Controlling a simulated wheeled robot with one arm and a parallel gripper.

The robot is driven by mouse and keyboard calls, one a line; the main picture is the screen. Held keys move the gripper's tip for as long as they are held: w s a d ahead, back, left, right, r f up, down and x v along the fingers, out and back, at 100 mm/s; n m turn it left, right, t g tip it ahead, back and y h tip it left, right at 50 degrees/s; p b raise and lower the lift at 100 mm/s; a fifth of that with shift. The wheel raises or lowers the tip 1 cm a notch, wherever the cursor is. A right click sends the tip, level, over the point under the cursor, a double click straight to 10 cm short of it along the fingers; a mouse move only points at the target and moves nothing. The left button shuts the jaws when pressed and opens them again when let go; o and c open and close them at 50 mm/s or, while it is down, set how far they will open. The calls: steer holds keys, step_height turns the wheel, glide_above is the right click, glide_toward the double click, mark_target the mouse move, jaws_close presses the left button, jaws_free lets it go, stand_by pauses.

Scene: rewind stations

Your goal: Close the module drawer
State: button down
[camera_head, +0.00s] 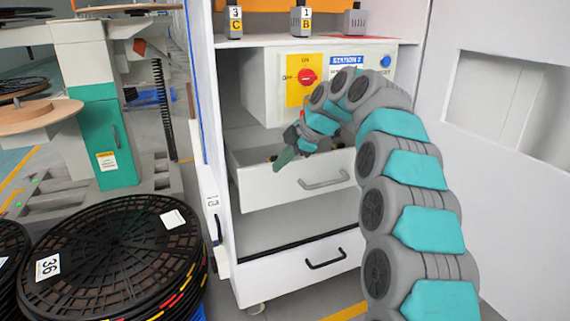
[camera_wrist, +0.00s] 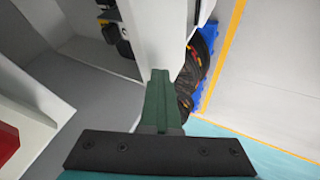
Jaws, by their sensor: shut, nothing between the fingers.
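The module drawer (camera_head: 290,187), white with a grey bar handle (camera_head: 325,180), is pulled partly out of the cabinet under the control box. My gripper (camera_head: 283,160) is shut and empty, its green fingers pointing down near the top edge of the drawer front, left of the handle. In the wrist view the shut fingers (camera_wrist: 160,85) overlap the white drawer front (camera_wrist: 160,35); I cannot tell if they touch it. Small dark modules (camera_wrist: 115,30) show inside the drawer. My arm and wrist hide part of the drawer's right and back.
The control box with a red rotary switch (camera_head: 307,76) sits just above the drawer. A lower drawer with a black handle (camera_head: 326,262) is below. An open cabinet door (camera_head: 500,140) stands at right. Stacked black reels (camera_head: 110,260) stand at left on the floor.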

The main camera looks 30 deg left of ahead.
steer(key=shift+w+a, duration=0.5)
steer(key=shift+a, duration=0.1)
